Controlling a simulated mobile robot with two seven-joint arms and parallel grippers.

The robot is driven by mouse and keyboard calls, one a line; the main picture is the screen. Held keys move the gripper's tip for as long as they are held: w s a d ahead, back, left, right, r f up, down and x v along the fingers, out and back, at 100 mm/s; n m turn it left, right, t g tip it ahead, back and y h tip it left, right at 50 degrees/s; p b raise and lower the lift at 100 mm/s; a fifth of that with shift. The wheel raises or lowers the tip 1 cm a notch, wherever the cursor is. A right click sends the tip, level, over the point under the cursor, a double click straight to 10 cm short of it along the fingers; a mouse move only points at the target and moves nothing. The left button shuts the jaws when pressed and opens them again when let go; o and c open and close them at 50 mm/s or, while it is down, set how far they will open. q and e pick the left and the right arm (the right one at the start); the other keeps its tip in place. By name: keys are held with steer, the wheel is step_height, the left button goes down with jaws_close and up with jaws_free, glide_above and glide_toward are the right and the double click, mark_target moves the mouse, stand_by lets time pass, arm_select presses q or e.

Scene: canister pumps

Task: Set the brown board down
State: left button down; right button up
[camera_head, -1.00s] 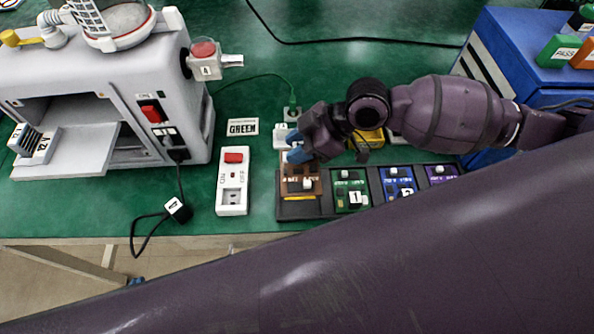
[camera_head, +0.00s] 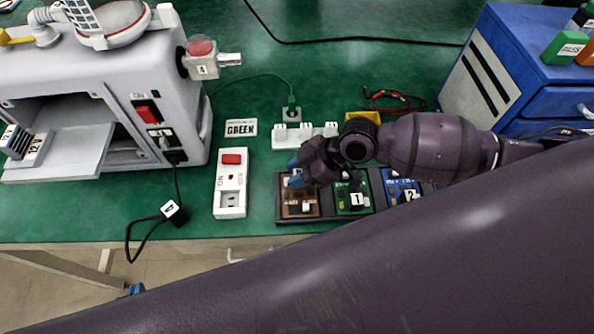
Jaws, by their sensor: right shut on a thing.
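The brown board (camera_head: 299,207) is in the leftmost place of the dark tray (camera_head: 286,221), left of the green board (camera_head: 353,195) marked 1 and the blue board (camera_head: 398,183) marked 2. Its front part shows; its back part is partly behind my gripper. My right gripper (camera_head: 297,175) has its blue fingers shut on the back end of the brown board. I cannot tell whether the board lies fully flat. Only a small blue tip of my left gripper (camera_head: 136,289) shows below the table edge; the rest is hidden behind my dark arm link.
A white switch box (camera_head: 231,184) stands left of the tray. A white power strip (camera_head: 305,133) and the GREEN label (camera_head: 241,128) lie behind. A grey machine (camera_head: 187,110) stands left, a blue drawer cabinet (camera_head: 500,75) right. My arm link covers the tray's right end.

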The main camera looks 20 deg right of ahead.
steer(key=shift+f, duration=0.1)
steer(key=o, duration=1)
steer(key=shift+d+r, duration=0.1)
steer(key=shift+r, duration=0.15)
steer(key=v, duration=1.1)
steer(key=shift+s+d+r, duration=0.1)
steer(key=shift+d+r, duration=0.15)
steer(key=shift+d, duration=0.05)
